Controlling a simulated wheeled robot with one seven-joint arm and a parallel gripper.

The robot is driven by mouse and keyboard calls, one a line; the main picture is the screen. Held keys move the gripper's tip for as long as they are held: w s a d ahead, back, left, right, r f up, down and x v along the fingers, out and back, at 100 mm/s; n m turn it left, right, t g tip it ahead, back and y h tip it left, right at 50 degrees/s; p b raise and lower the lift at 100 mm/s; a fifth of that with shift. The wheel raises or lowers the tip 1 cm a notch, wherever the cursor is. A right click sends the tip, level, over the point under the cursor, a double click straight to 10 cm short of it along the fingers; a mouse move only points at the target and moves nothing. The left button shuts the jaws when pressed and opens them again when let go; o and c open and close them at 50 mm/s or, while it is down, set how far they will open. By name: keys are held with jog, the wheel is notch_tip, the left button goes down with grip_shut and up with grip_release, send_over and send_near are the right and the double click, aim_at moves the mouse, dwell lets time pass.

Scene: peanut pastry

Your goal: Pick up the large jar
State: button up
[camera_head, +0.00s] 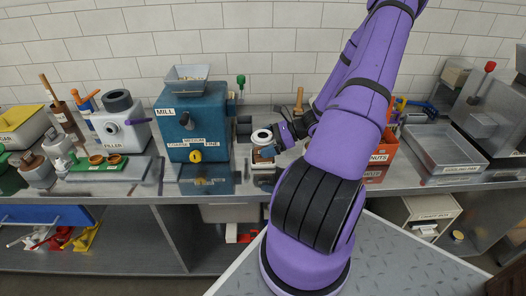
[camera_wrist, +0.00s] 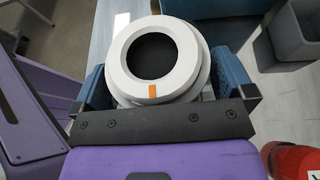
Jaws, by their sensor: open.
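The jar (camera_head: 262,136) has a white ring-shaped lid with a dark centre and a brownish body. It stands upright on the counter to the right of the blue mill. In the wrist view its white lid (camera_wrist: 119,70) fills the space between my fingers, with a small orange mark on the near rim. My gripper (camera_head: 274,150) is open, with its blue fingers on either side of the jar. In the wrist view my gripper (camera_wrist: 163,80) straddles the jar; I cannot tell whether the fingers touch it. The jar's lower part is mostly hidden there.
The blue mill (camera_head: 211,120) stands close to the left of the jar. The filler (camera_head: 122,130) is farther left. An orange-red nuts box (camera_head: 380,158) is right of my arm, near a grey metal tray (camera_head: 440,150). A red object (camera_wrist: 292,162) shows at lower right in the wrist view.

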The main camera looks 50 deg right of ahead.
jog(key=c, duration=1)
jog(key=shift+w+r, duration=0.1)
jog(key=shift+r, duration=0.05)
